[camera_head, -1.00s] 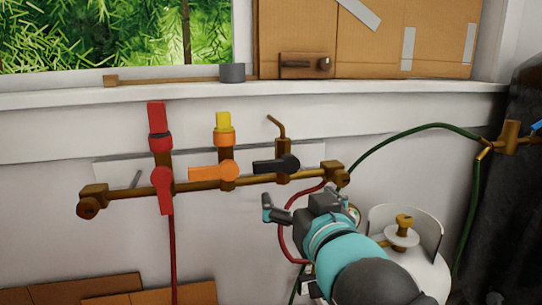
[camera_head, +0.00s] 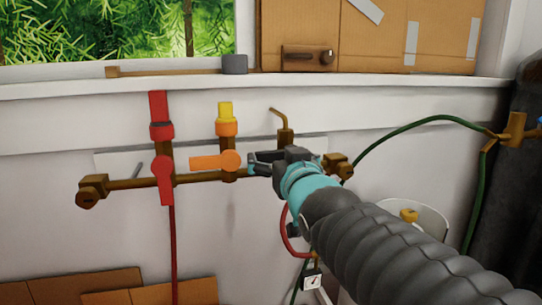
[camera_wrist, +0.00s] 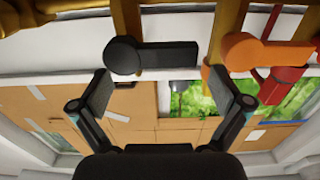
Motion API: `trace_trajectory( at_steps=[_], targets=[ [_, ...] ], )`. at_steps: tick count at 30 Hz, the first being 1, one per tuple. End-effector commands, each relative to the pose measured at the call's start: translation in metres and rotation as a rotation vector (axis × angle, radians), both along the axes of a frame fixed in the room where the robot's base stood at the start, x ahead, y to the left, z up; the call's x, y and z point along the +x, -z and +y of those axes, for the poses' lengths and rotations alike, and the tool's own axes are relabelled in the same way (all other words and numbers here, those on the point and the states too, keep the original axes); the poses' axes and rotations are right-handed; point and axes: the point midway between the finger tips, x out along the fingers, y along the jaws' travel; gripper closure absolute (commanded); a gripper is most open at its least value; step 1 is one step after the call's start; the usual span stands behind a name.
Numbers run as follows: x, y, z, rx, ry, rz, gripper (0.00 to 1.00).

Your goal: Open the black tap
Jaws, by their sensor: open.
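The black tap is mostly hidden behind my gripper (camera_head: 268,163) in the head view; its bent brass outlet (camera_head: 280,121) rises above. In the wrist view, the black tap (camera_wrist: 150,57) shows a round hub and a lever lying sideways, along the brass pipe. My gripper (camera_wrist: 160,92) is open and empty, its two fingers spread wide on either side of the tap's lever. The lever appears just beyond the fingertips; I see no contact.
The orange tap (camera_head: 215,161) lies close left of my gripper, and the red tap (camera_head: 162,180) is farther left on the same brass pipe (camera_head: 130,184). A green hose (camera_head: 400,135) runs right. The windowsill (camera_head: 180,88) is above.

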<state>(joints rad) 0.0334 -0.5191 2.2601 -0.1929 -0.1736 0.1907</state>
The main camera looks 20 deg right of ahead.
Motion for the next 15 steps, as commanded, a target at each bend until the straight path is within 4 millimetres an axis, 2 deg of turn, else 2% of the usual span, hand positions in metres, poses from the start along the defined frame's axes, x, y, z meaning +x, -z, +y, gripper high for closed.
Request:
trace_trajectory(
  at_steps=[6, 15],
  targets=[
    [0.025, 0.0, 0.0, -0.001, 0.0, 0.002, 0.0],
    [0.035, 0.0, 0.0, -0.001, 0.0, 0.0, 0.0]
  ],
)
